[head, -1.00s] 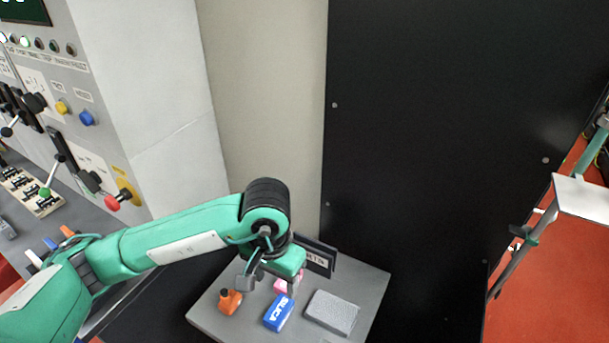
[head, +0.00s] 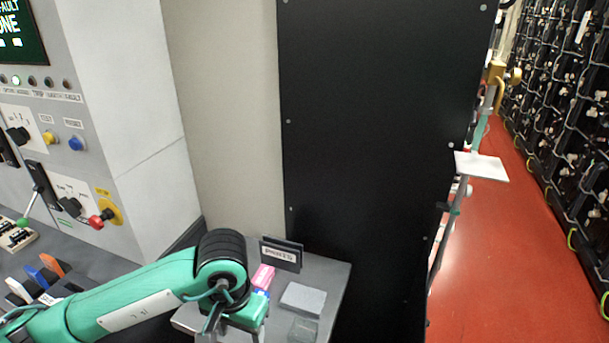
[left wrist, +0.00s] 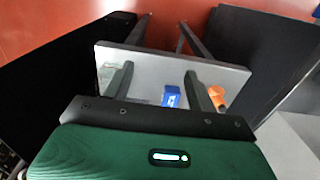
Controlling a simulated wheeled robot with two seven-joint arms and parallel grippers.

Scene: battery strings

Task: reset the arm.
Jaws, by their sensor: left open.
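My left arm reaches from the left over a small grey side table (head: 330,290) in the head view. My left gripper (head: 222,328) hangs low at the table's near left side, its tips near the picture's bottom edge. A blue box (left wrist: 171,97) and an orange bottle (left wrist: 217,97) show on the table beyond and beside the fingers. My right gripper shows in neither view.
On the table are a pink block (head: 263,276), a grey pad (head: 303,298), a clear box (head: 303,329) and a sign (head: 281,254). A control panel (head: 45,150) stands left, a black cabinet (head: 370,150) behind.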

